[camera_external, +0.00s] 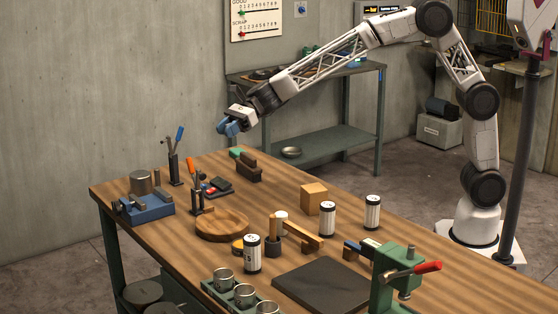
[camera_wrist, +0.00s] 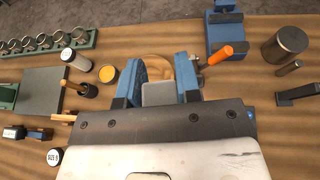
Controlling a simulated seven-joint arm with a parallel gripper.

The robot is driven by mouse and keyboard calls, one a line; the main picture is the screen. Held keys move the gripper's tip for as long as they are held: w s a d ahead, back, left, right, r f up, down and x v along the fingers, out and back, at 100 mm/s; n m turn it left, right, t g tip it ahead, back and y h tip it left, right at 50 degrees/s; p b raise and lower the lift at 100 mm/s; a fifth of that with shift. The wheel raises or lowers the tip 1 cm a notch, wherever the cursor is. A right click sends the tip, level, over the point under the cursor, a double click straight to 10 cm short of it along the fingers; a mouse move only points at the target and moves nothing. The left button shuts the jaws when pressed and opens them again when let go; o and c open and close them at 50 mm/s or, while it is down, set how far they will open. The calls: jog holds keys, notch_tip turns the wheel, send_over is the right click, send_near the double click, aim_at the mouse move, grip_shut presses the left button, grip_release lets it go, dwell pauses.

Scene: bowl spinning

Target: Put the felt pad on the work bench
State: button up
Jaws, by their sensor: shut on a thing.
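My gripper (camera_external: 229,127) is raised in the air over the far end of the wooden work bench (camera_external: 390,228). In the wrist view, its blue fingers (camera_wrist: 158,92) are shut on a small flat grey piece (camera_wrist: 158,95), which looks like the felt pad. The grey piece cannot be made out in the external view. The bench top lies below it in the wrist view (camera_wrist: 285,135), and the held piece appears clear of it.
A round wooden dish (camera_external: 222,225) sits mid-bench, near an orange-handled tool (camera_external: 193,180). A blue block holder (camera_external: 146,208), a dark flat slab (camera_external: 322,285), a green clamp (camera_external: 392,280) and several canisters stand around. Bare wood shows at the right.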

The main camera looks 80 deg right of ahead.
jog(key=s+a+f+n+g, duration=0.4)
jog(key=s+a, duration=0.7)
jog(key=a, duration=0.4)
jog(key=s+a+f+n+g+y, duration=0.1)
jog(key=s+a+f+n+g, duration=0.3)
jog(key=s+a, duration=0.8)
jog(key=s+a+f+n+g+y, duration=0.1)
jog(key=s+a+f+n+g, duration=0.3)
jog(key=s+a, duration=0.8)
jog(key=a+f+g, duration=0.1)
jog(key=a+f, duration=0.1)
jog(key=a, duration=0.6)
jog(key=shift+f+g, duration=0.15)
jog(key=shift+g, duration=0.25)
send_over(330, 294)
jog(key=shift+f, duration=3.1)
jog(key=shift+f, duration=1.9)
jog(key=shift+f, duration=0.15)
jog(key=o, duration=0.9)
